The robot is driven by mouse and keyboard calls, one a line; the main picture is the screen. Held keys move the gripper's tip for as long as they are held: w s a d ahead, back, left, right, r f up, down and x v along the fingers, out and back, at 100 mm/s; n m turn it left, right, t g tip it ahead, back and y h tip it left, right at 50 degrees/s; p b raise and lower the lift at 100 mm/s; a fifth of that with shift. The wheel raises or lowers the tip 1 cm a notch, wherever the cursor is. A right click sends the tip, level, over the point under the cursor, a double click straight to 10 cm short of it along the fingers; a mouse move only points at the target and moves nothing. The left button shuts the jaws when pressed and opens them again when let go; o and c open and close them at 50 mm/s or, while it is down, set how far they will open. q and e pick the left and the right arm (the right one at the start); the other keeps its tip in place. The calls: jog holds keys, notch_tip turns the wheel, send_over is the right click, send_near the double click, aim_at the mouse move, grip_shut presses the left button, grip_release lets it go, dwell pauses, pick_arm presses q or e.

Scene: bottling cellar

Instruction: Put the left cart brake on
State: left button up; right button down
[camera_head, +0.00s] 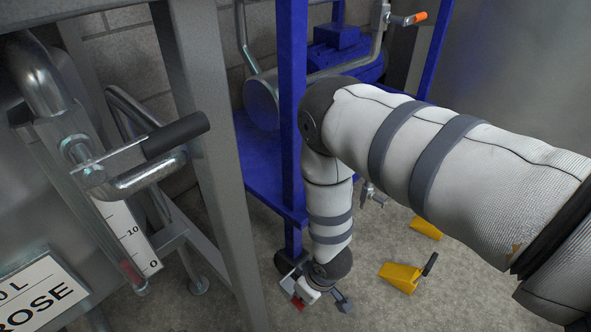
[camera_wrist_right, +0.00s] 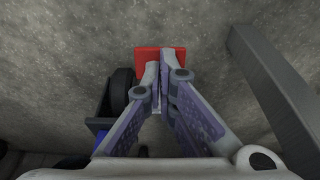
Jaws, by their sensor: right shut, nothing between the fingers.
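The blue cart (camera_head: 262,168) stands left of my right arm in the head view. A red brake pedal (camera_head: 298,303) shows low by its near caster wheel (camera_head: 283,262). In the wrist view the red pedal (camera_wrist_right: 160,60) lies at the fingertips, with the dark wheel (camera_wrist_right: 122,88) to its left. My right gripper (camera_wrist_right: 158,82) is shut and empty, its tips overlapping the pedal in the picture. Whether they touch it, and the pedal's tilt, I cannot tell. In the head view this gripper (camera_head: 312,292) points down near the floor, partly hidden by my wrist. My left gripper is out of view.
A grey metal frame leg (camera_head: 210,150) stands close left of the cart; a grey bar (camera_wrist_right: 275,95) runs right of my fingers. Yellow wedges (camera_head: 401,277) (camera_head: 425,228) lie on the floor at right. Bare floor shows between.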

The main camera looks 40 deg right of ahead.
jog(key=shift+r, duration=0.1)
jog(key=p+v, duration=0.2)
jog(key=v, duration=0.1)
jog(key=w+p+v, duration=0.1)
jog(key=p+v, duration=0.2)
jog(key=shift+w+r, duration=0.15)
jog(key=shift+w, duration=0.1)
